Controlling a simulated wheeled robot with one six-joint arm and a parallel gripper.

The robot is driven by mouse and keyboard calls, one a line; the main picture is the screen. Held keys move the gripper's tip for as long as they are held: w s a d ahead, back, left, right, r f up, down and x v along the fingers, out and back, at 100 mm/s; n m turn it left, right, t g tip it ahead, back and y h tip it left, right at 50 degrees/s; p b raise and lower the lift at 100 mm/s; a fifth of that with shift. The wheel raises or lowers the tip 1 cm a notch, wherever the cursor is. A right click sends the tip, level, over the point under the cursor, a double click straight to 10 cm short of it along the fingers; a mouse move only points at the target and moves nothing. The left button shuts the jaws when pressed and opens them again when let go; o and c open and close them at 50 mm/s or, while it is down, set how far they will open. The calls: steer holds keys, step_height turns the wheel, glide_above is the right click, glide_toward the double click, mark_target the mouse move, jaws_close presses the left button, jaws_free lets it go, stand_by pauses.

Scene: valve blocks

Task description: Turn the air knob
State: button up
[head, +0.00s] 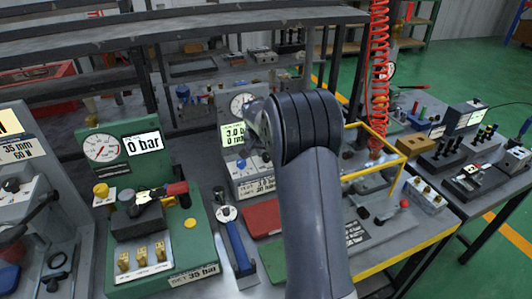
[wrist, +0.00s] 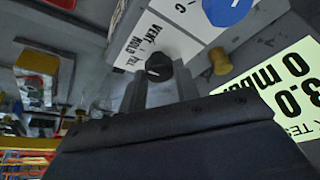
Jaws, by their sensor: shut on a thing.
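The air knob (wrist: 158,66) is a small black knob on a grey panel, beside a white label reading VENT, HOLD, FILL in the wrist view. My gripper (wrist: 160,78) is shut on it, with a grey finger on either side. My dark wrist housing covers the lower part of that view. In the head view the test unit (head: 240,104) has a round gauge and a lit display (head: 234,133) reading 3.0 and 0. My arm's dark links hide the air knob and most of my gripper there.
A brass knob (wrist: 220,61) and a blue disc (wrist: 226,8) sit close to the air knob. In the head view, a green test stand (head: 202,238) is at left, a blue-handled tool (head: 238,246) before the unit, and a yellow frame (head: 405,160) at right.

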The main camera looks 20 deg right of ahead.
steer(key=o, duration=1)
steer(key=shift+r, duration=0.1)
steer(key=v, duration=1)
steer(key=shift+s+a+r+b, duration=0.1)
steer(key=shift+s+r+b, duration=0.05)
steer(key=shift+r+b, duration=0.15)
steer(key=x, duration=1.1)
steer(key=shift+p, duration=0.3)
